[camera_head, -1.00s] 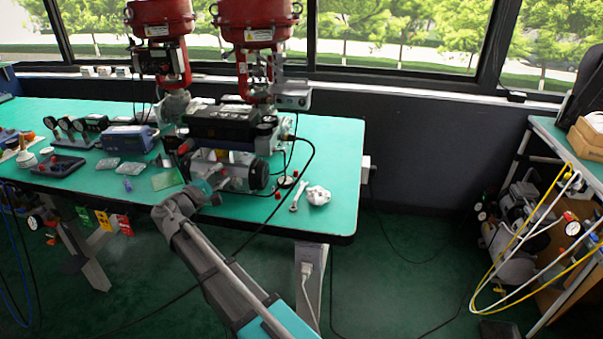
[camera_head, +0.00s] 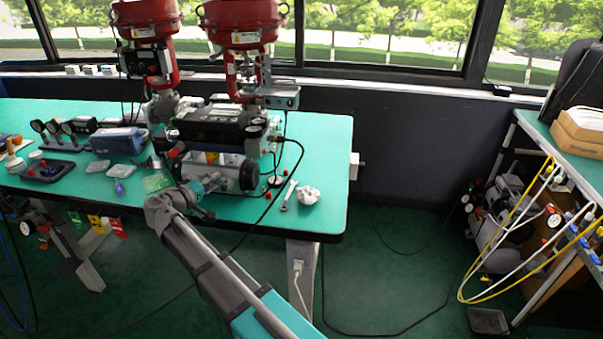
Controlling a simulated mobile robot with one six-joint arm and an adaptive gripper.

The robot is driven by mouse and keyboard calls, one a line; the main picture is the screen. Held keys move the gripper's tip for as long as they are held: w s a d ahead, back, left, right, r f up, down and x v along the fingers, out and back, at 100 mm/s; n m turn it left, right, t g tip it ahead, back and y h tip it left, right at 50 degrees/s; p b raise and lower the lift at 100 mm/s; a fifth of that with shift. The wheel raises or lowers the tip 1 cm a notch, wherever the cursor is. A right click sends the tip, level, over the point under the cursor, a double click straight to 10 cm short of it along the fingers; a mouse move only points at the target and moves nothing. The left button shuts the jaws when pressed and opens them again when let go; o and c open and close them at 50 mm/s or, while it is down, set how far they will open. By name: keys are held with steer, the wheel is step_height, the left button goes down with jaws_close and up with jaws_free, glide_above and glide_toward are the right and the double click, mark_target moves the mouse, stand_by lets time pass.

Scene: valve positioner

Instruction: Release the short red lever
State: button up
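A short red lever (camera_head: 174,152) shows as a small red piece at the left end of the grey cylinder unit, below the black valve body (camera_head: 208,126) on the green-topped bench. It is small, and its exact position is hard to make out. My gripper (camera_head: 212,182) is at the front of the cylinder unit (camera_head: 225,172), below and right of the red piece.
Two red actuators (camera_head: 240,20) stand above the valve bodies. A blue device (camera_head: 118,140), gauges and small bags lie to the left on the bench. A wrench (camera_head: 289,195) and a crumpled white item (camera_head: 308,195) lie to the right. Black cables hang at the front.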

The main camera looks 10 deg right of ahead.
steer(key=shift+f+m+y+p, duration=0.25)
steer(key=shift+m+y+p, duration=0.35)
steer(key=shift+m, duration=0.6)
steer(key=shift+s+a, duration=0.2)
steer(key=shift+a, duration=0.1)
steer(key=p+v, duration=0.3)
steer(key=v, duration=1)
steer(key=s+d+r+m+g+y+p, duration=0.1)
steer(key=s+d+r+g+y+p, duration=0.1)
steer(key=d+p, duration=0.5)
steer(key=s+d+r+g+y+p, duration=0.2)
steer(key=d+r+g+p, duration=0.2)
steer(key=d, duration=1)
steer(key=s+d+r+m+g+y+p, duration=0.1)
steer(key=d+g+p, duration=0.4)
steer(key=d+p, duration=0.5)
steer(key=shift+s+d+r+m+y+p, duration=0.3)
steer(key=shift+s+d+r+y, duration=0.15)
steer(key=shift+s+r, duration=0.5)
steer(key=shift+r, duration=0.1)
